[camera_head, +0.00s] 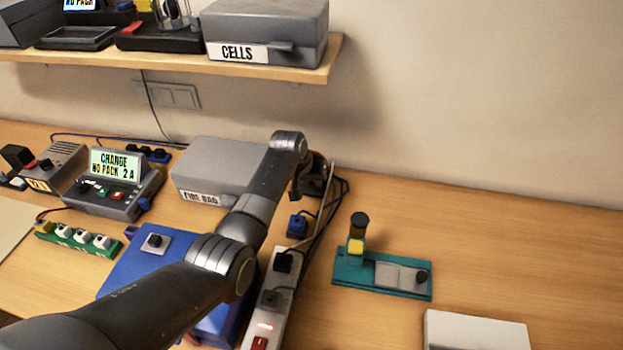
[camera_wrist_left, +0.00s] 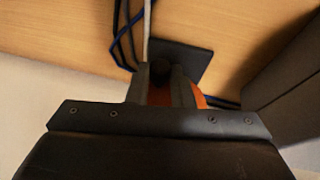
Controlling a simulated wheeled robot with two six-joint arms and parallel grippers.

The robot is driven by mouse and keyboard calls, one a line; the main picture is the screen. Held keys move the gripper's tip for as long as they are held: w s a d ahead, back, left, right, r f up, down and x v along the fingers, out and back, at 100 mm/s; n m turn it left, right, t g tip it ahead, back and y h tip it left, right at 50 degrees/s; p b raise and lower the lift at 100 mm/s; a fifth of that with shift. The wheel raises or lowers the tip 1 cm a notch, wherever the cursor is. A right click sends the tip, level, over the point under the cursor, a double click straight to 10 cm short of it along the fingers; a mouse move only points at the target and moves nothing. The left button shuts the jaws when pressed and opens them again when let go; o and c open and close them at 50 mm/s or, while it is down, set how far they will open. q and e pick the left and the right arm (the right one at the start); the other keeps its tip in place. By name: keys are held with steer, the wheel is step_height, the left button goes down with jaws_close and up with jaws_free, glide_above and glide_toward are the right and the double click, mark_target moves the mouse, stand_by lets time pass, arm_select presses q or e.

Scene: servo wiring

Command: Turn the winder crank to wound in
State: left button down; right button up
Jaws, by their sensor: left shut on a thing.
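The winder (camera_head: 318,172) stands at the back of the table by the wall, mostly hidden behind my left arm in the head view. In the left wrist view its dark base plate (camera_wrist_left: 190,58) and orange part (camera_wrist_left: 201,99) show. My left gripper (camera_wrist_left: 161,86) points down at the winder, with its fingers shut around the crank, whose dark round knob (camera_wrist_left: 160,71) shows between the fingertips. The crank's angle is hard to tell because the fingers cover it. My right gripper is not in view.
Dark and blue cables (camera_head: 328,205) run beside the winder to a white power strip (camera_head: 270,300). A grey box (camera_head: 210,160) labelled FIRE BAG stands left of it. A teal fixture (camera_head: 345,277) lies to the right.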

arm_select(q)
steer(key=shift+y, duration=0.6)
steer(key=shift+f+m+t+y, duration=0.15)
steer(key=shift+m+t+y, duration=0.15)
steer(key=shift+y, duration=0.4)
steer(key=shift+f+y, duration=0.15)
steer(key=shift+y, duration=0.75)
steer(key=shift+a+m+t+y+b, duration=0.1)
steer(key=shift+m+t+y+b, duration=0.2)
steer(key=shift+y+b, duration=0.15)
steer(key=c, duration=1.3)
jaws_free()
